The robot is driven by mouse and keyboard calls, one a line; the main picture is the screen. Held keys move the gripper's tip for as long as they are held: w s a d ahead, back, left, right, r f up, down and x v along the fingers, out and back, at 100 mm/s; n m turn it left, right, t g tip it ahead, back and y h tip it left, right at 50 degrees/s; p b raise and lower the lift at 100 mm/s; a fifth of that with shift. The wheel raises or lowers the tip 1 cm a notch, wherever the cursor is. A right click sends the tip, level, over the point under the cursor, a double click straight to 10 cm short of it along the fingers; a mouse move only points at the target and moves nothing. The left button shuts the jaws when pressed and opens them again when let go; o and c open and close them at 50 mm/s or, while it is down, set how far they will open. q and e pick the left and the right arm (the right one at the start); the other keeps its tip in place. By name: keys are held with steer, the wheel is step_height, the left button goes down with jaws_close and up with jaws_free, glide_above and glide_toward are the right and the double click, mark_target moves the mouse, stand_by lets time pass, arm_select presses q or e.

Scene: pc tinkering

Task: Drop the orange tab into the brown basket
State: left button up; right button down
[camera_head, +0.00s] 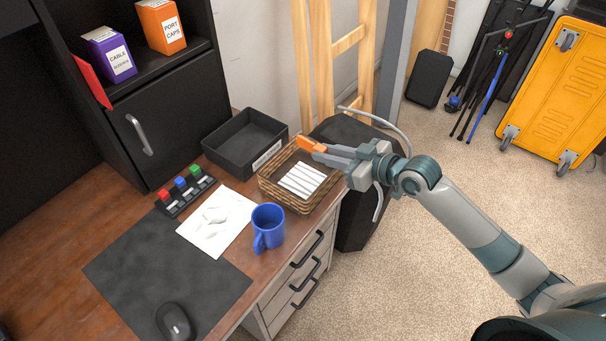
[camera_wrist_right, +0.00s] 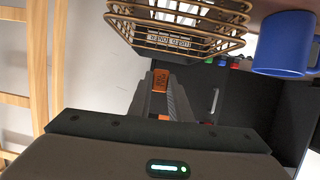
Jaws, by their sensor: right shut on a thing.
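My right gripper (camera_head: 322,150) reaches in from the right and is shut on the orange tab (camera_head: 311,145). The tab sticks out from the fingertips, above the far side of the brown basket (camera_head: 268,186). In the right wrist view the orange tab (camera_wrist_right: 161,82) shows dark lettering between the fingers (camera_wrist_right: 162,98). The basket (camera_wrist_right: 185,45) is wicker in the head view and shows as open slats at the top of the wrist view. Several white sticks (camera_head: 302,180) lie inside it. My left gripper is not in view.
A black tray (camera_head: 222,160) stands beside the basket. A blue mug (camera_head: 268,226) stands on the desk in front of it, near white paper (camera_head: 237,207). A rack with red, blue and green pieces (camera_head: 187,196) is at left. A ladder (camera_head: 345,42) leans behind.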

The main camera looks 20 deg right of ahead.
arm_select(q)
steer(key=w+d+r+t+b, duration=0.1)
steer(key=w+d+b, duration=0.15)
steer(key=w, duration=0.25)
arm_select(e)
step_height(320, 180, down, 5)
steer(key=b, duration=0.2)
steer(key=shift+b, duration=0.3)
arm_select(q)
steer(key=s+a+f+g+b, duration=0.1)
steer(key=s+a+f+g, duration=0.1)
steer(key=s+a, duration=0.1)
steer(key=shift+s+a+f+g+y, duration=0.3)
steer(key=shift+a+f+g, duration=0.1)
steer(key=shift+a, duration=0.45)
arm_select(e)
steer(key=shift+f, duration=0.45)
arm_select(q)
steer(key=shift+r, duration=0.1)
arm_select(e)
steer(key=c, duration=1.5)
jaws_free()
steer(key=shift+c, duration=0.2)
steer(key=shift+s+d, duration=0.1)
steer(key=shift+s, duration=0.05)
